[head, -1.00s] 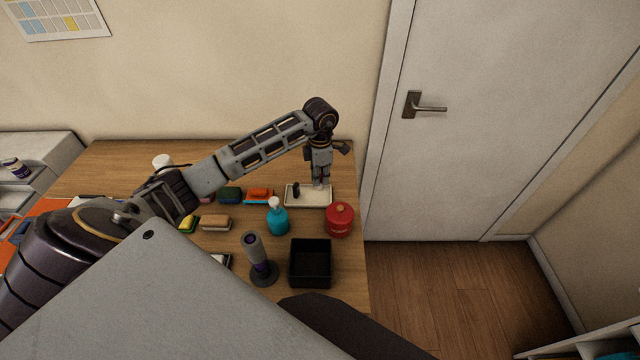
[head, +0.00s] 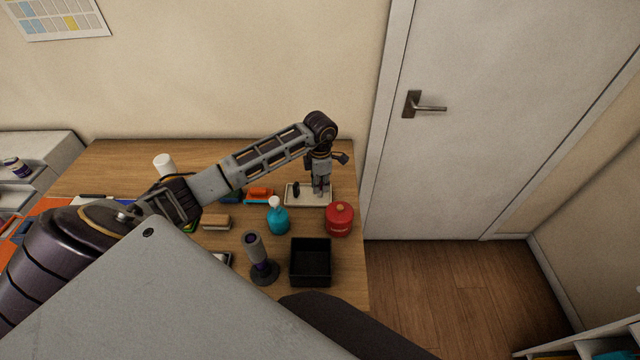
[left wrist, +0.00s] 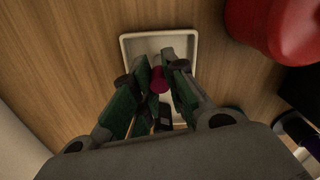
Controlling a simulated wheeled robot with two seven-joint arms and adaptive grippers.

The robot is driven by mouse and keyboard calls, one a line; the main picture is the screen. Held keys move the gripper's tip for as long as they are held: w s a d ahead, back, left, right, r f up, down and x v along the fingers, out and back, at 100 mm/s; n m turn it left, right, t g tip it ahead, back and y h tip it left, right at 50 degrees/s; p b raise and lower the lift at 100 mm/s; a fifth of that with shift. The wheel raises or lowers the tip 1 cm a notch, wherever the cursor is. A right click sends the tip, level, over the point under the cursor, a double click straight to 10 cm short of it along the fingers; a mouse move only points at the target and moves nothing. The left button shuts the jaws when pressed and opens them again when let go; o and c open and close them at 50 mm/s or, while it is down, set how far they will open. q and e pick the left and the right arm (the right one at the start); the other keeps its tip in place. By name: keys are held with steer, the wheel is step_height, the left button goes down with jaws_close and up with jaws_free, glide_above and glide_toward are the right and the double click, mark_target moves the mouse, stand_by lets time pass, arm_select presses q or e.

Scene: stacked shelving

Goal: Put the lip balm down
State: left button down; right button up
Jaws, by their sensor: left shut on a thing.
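My left gripper (head: 321,192) is shut on the lip balm, at the cream tray (head: 307,205) near the table's right edge. In the left wrist view the lip balm (left wrist: 158,80) is a small dark pink cylinder between the fingertips of the left gripper (left wrist: 160,72). The tray (left wrist: 126,46) lies directly beneath it there. I cannot tell whether the lip balm touches the tray floor. A small black object (head: 296,188) is in the left part of the tray; it shows partly behind the fingers in the wrist view. My right gripper is out of view.
A red canister (head: 340,220) stands just right and in front of the tray. A teal pump bottle (head: 278,217) stands at its front left. A black open box (head: 311,265) and a grey-purple upright object (head: 258,258) are nearer me. The wall is behind the table.

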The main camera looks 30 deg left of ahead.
arm_select(q)
steer(key=c, duration=1.5)
jaws_free()
steer(key=shift+o, duration=0.2)
steer(key=shift+r, duration=0.6)
step_height(320, 180, up, 8)
steer(key=shift+r+b, duration=0.2)
steer(key=shift+b, duration=0.6)
steer(key=shift+r, duration=1.3)
